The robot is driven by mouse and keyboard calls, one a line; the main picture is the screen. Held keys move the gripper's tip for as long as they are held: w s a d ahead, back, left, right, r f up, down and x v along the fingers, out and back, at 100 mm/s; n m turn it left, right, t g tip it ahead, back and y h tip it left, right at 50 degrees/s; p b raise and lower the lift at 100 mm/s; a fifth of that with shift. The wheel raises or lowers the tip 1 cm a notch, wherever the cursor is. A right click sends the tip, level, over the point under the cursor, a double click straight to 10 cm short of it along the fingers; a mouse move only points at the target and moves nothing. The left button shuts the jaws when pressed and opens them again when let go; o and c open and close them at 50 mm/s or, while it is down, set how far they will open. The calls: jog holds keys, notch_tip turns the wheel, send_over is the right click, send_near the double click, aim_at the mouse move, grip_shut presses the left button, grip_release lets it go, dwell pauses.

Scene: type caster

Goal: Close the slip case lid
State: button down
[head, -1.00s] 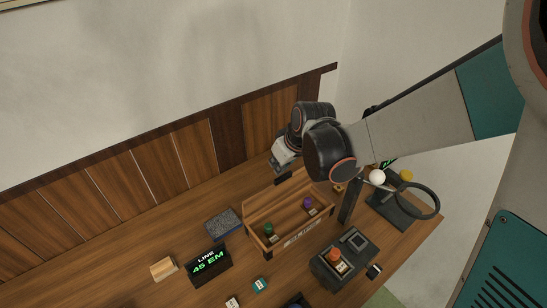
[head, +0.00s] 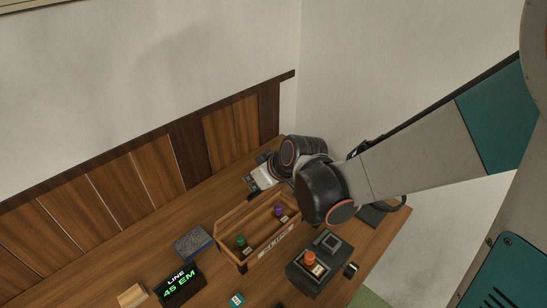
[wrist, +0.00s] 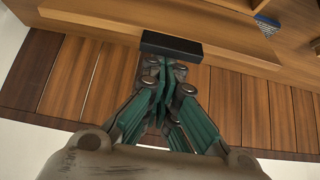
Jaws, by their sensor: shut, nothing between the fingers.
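The slip case (head: 262,248) is a wooden box on the table with a label on its front. Its lid (head: 243,207) stands raised at the back, so the inside shows. A green knob (head: 240,240) and a purple knob (head: 279,210) are inside. In the wrist view, the lid (wrist: 200,30) carries a black bar-like handle (wrist: 171,45). My gripper (wrist: 162,64) is shut and empty, its fingertips close to the handle's near side; I cannot tell whether they touch. In the head view my gripper (head: 262,180) is behind the lid, partly hidden by my wrist.
A black block with an orange knob (head: 310,259) stands right of the case. A dark-topped block (head: 193,243), a green-lettered display (head: 180,285) and a wooden block (head: 132,295) stand left. A panelled wall (head: 150,170) runs behind the table.

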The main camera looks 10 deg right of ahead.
jog(key=s+d+f+t+y+b, duration=0.1)
jog(key=s+d+f+b, duration=0.6)
jog(key=s+f+b, duration=0.3)
jog(key=shift+s+f+t+b, duration=0.3)
jog(key=shift+s+f, duration=0.15)
jog(key=shift+s, duration=0.05)
dwell(0.6)
